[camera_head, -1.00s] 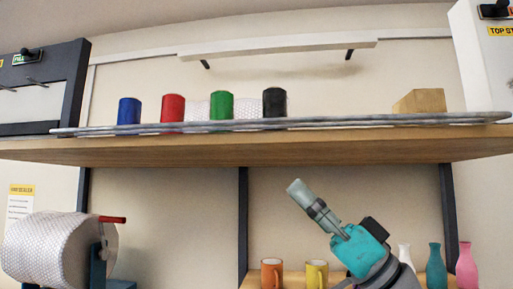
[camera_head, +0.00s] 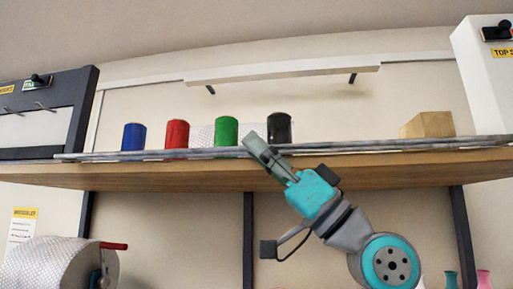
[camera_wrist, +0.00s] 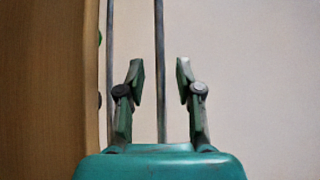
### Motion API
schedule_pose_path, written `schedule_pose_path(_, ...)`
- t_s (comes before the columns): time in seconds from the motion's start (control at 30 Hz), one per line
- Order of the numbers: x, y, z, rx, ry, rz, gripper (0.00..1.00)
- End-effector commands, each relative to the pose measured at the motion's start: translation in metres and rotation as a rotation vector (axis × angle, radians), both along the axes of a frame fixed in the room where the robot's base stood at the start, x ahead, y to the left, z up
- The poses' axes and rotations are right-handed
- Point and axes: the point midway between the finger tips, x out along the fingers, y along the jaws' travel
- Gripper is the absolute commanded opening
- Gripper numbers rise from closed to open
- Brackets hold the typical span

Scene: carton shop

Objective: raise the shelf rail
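The shelf rail (camera_head: 400,146) is a long thin grey metal rail. It runs low along the front edge of the wooden shelf (camera_head: 130,176), in front of the things standing there. My gripper (camera_head: 257,148) is raised to the rail just below the green and black cylinders. In the wrist view the rail shows as two upright grey bars. One bar (camera_wrist: 160,40) runs between the two open fingers of my gripper (camera_wrist: 160,78); the other passes left of the left finger. I see no finger clearly touching the bar.
Blue (camera_head: 133,137), red (camera_head: 177,134), green (camera_head: 227,131) and black (camera_head: 279,128) cylinders and a wooden block (camera_head: 428,124) stand behind the rail. A bubble-wrap roll (camera_head: 50,263) is at lower left. Dark posts hold up the shelf.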

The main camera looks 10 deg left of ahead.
Motion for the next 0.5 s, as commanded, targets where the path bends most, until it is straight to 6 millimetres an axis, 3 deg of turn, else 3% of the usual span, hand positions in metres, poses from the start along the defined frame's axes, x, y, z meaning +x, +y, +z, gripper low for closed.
schedule_pose_path(0.43,0.0012,0.0074,0.0072,0.0,0.001,-0.001,0.35)
schedule_pose_path(0.5,0.0012,0.0073,0.0071,0.0,0.001,-0.001,0.18)
